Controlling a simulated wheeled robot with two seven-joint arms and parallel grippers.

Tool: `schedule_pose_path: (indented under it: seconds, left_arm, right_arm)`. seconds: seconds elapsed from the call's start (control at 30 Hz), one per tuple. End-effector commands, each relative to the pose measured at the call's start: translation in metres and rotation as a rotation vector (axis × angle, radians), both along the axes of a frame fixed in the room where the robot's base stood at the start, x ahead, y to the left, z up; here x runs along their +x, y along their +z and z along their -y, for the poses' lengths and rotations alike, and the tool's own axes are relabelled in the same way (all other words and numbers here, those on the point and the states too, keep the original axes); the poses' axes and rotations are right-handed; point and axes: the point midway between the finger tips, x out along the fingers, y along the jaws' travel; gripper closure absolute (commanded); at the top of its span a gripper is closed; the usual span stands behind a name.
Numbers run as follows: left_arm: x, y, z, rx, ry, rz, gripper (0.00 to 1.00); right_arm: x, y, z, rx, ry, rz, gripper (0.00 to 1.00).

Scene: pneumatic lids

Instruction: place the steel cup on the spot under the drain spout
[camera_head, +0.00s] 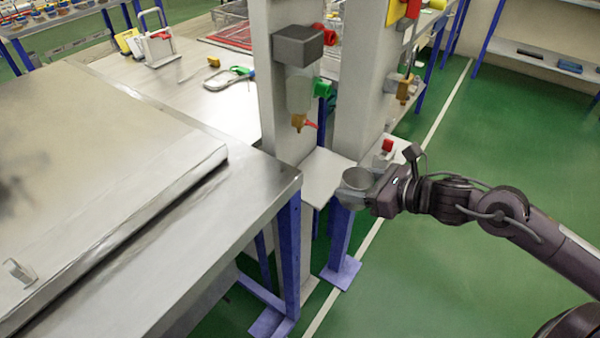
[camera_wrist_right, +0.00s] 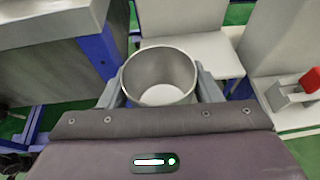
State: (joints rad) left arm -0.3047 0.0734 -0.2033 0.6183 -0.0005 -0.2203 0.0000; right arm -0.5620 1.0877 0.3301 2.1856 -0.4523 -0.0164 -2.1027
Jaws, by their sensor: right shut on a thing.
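The steel cup (camera_head: 355,184) is upright in my right gripper (camera_head: 368,190), at the right front corner of a small pale shelf (camera_head: 322,176). In the right wrist view the open-topped cup (camera_wrist_right: 160,72) sits between the two fingers of my right gripper (camera_wrist_right: 160,88), which are shut on it. The shelf (camera_wrist_right: 212,52) shows beyond the cup and to its right. Above the shelf, a brass drain spout (camera_head: 299,121) with a red lever hangs below a clear bowl on a post. The cup is to the right of and lower than the spout. My left gripper is not in view.
A steel-topped bench (camera_head: 235,200) with blue legs stands left of the shelf. A second post (camera_head: 358,90) stands right of the spout, with another small shelf bearing a red-topped block (camera_head: 386,150). Green floor is open to the right.

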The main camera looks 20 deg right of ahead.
Motion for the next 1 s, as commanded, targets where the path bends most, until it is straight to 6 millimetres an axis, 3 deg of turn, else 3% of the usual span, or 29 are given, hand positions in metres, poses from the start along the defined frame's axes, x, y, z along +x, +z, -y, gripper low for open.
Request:
schedule_pose_path:
  seconds: [0.37, 0.57, 0.8, 1.0]
  left_arm:
    - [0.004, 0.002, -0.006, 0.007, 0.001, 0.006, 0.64]
    - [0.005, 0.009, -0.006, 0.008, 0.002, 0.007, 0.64]
    - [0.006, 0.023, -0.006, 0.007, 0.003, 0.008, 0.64]
    - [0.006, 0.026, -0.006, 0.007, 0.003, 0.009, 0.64]
  right_arm:
    - [0.038, 0.003, -0.025, 0.002, -0.003, 0.005, 0.70]
    - [0.062, 0.004, -0.043, 0.004, 0.000, 0.004, 0.70]
    - [0.103, 0.005, -0.073, 0.006, -0.001, 0.002, 0.70]
    - [0.121, 0.001, -0.084, 0.000, -0.001, 0.000, 0.70]
